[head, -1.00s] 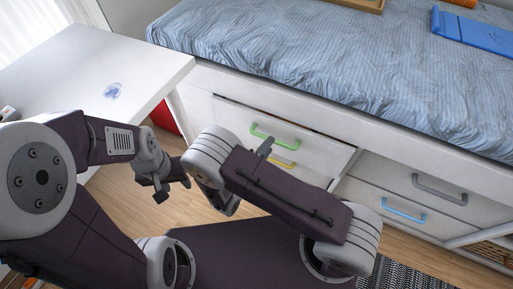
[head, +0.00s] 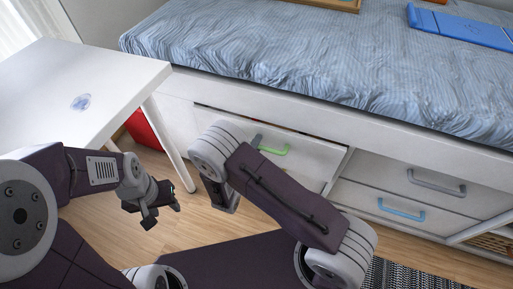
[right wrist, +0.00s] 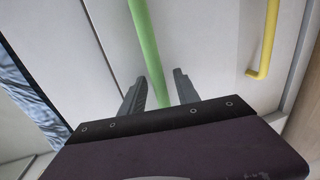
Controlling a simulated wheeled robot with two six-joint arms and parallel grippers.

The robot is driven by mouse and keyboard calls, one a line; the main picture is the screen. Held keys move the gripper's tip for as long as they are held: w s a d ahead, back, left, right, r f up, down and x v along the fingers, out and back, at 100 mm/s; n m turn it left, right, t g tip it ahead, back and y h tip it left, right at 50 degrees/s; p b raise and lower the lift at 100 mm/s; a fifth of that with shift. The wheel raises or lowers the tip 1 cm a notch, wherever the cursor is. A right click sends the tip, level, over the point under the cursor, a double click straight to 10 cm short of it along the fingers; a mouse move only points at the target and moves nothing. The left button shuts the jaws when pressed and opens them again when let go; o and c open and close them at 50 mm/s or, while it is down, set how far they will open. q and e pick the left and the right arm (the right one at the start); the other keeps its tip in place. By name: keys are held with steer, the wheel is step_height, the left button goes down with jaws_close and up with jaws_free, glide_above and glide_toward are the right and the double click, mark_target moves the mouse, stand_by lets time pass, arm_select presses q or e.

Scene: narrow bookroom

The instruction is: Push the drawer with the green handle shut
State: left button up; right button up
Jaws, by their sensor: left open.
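The drawer with the green handle is the upper left drawer (head: 318,155) under the bed. It stands a little open, with a dark gap along its top edge. Its green handle (head: 275,151) is partly hidden behind my right arm in the head view. In the right wrist view the green handle (right wrist: 144,30) runs down between the two fingers of my right gripper (right wrist: 161,76). These fingers are apart, one on each side of the bar; I cannot tell whether they touch it. My left gripper (head: 163,213) is open and empty above the floor, left of the drawers.
A yellow handle (right wrist: 265,45) is on the neighbouring drawer front. Drawers with a grey handle (head: 437,184) and a blue handle (head: 401,209) are to the right. A white table (head: 75,85) stands at the left. Wooden floor (head: 200,235) lies between.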

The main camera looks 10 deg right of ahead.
jaws_close()
stand_by(1.4)
